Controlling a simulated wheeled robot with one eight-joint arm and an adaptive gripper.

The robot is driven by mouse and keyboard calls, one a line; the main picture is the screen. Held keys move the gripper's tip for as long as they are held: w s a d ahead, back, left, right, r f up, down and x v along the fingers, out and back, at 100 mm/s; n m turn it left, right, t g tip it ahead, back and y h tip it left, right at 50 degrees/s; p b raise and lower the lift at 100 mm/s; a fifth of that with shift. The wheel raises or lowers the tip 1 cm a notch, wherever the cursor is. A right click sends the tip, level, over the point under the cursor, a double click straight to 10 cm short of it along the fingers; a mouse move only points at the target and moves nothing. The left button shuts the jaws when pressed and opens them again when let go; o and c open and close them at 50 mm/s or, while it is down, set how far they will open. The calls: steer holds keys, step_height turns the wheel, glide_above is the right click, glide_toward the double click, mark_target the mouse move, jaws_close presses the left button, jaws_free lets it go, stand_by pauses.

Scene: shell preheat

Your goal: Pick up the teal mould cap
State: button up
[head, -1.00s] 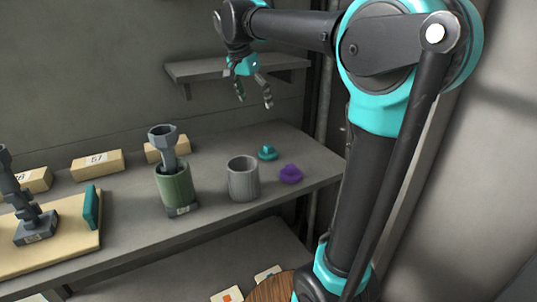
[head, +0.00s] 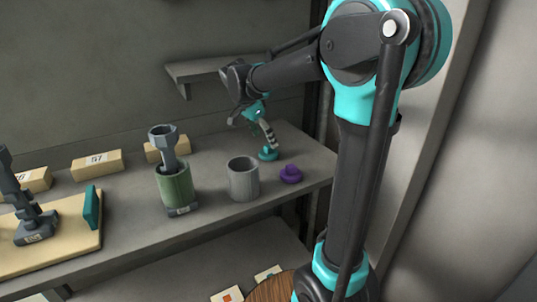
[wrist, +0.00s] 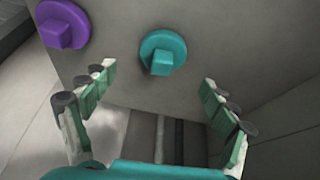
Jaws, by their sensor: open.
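The teal mould cap (head: 268,154) is a round disc with a raised knob. It stands on the shelf top behind the purple cap. My gripper (head: 262,135) is just above it in the head view, with a finger partly overlapping it there. In the wrist view my open gripper (wrist: 158,88) has its two fingers wide apart. The teal cap (wrist: 162,53) shows beyond the fingertips, roughly centred between them. Nothing is between the fingers.
A similar purple cap (head: 290,174) sits close by; it also shows in the wrist view (wrist: 63,25). A grey cylinder (head: 243,180) and a green cylinder (head: 175,187) holding a grey part stand to the left. Labelled blocks (head: 97,163) line the back. A small wall shelf (head: 200,69) is above.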

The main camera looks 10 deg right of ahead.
mark_target(267, 146)
steer(key=shift+x, duration=3)
steer(key=shift+a, duration=0.15)
steer(key=c, duration=1.2)
steer(key=shift+r, duration=0.1)
steer(key=shift+c, duration=0.2)
